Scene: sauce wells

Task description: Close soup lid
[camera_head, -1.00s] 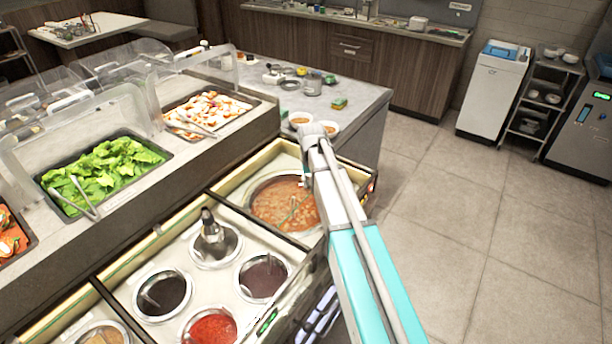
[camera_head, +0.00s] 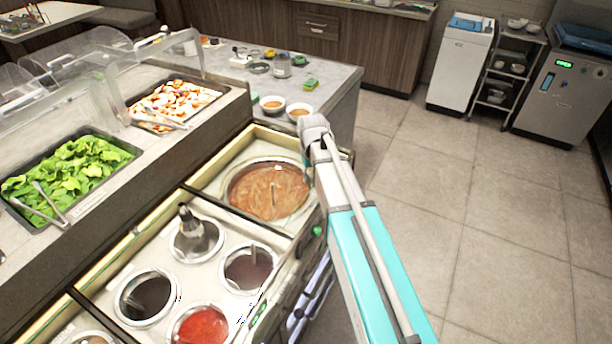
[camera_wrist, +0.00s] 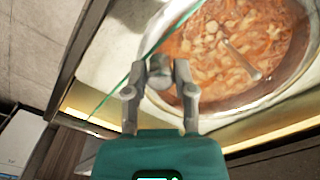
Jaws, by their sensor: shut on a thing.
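The round soup well (camera_head: 268,190) holds orange-brown soup and sits in the counter's far right section. It also shows in the wrist view (camera_wrist: 235,45), with a ladle handle in it. A clear lid shows in the wrist view mainly as a thin green edge (camera_wrist: 112,93) running diagonally past the well. My gripper (camera_wrist: 160,75) is shut on a grey knob at that edge, which looks like the lid's handle. In the head view my arm's end is at the well's right rim and the fingertips are hidden. The lid's exact tilt cannot be told.
Several sauce wells (camera_head: 147,296) lie nearer, one with an upright grey dispenser (camera_head: 189,222). Lettuce (camera_head: 70,165) and another food tray (camera_head: 178,103) are to the left. Two bowls (camera_head: 272,104) stand on the counter beyond. The floor on the right is clear.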

